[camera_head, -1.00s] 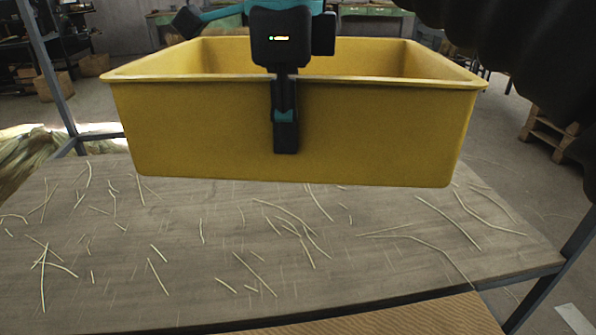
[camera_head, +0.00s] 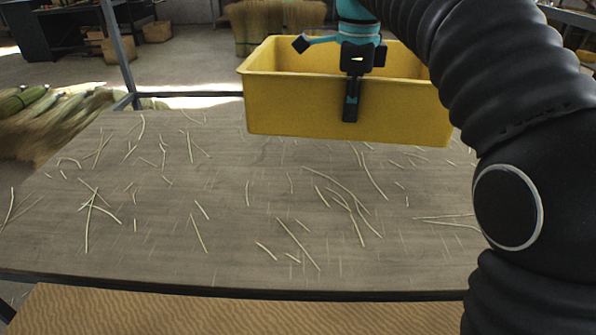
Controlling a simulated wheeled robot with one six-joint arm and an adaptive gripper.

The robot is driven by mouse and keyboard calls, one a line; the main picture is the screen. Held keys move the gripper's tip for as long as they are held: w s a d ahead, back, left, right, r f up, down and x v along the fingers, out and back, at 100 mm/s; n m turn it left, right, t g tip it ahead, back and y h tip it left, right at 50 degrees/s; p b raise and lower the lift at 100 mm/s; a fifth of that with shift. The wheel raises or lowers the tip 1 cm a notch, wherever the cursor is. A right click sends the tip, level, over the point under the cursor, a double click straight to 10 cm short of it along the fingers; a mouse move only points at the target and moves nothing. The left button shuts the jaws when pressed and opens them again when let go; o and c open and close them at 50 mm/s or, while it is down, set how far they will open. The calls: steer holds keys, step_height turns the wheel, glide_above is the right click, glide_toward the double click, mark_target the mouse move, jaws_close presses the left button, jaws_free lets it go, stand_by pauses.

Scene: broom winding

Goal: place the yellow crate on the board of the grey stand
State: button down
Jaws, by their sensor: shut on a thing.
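The yellow crate (camera_head: 300,108) is in the upper middle of the head view, upright and nearly level. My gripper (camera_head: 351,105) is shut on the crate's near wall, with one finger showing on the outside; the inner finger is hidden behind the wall. The crate is over the back part of the grey stand's board (camera_head: 150,225). Whether its underside touches the board cannot be told for certain. The crate's right end is partly covered by my arm.
Several loose straw pieces (camera_head: 297,243) lie scattered on the board. The stand's grey post (camera_head: 122,55) rises at the back left. Bundles of straw (camera_head: 45,125) lie on the left, and another bundle (camera_head: 275,22) stands behind. The board's front and left are otherwise clear.

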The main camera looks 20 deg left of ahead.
steer(key=shift+n, duration=0.5)
steer(key=w+f, duration=0.2)
steer(key=w+a+f+b, duration=0.1)
steer(key=w+f, duration=0.1)
steer(key=w+a+f, duration=0.1)
steer(key=f, duration=0.1)
steer(key=shift+w+f, duration=0.15)
steer(key=shift+w, duration=0.25)
steer(key=shift+a+f, duration=0.15)
steer(key=shift+f, duration=0.15)
steer(key=shift+s+a+f+b, duration=0.8)
steer(key=shift+s+f+b, duration=0.05)
steer(key=shift+s+f, duration=0.9)
steer(key=shift+s+a+f+b, duration=0.75)
steer(key=shift+s+f+b, duration=0.15)
steer(key=shift+s+f, duration=0.85)
steer(key=shift+s+a+f+b, duration=0.85)
steer(key=shift+s+f, duration=0.75)
steer(key=shift+f, duration=0.35)
steer(key=c, duration=1.7)
jaws_free()
steer(key=shift+f, duration=0.15)
steer(key=o, duration=0.4)
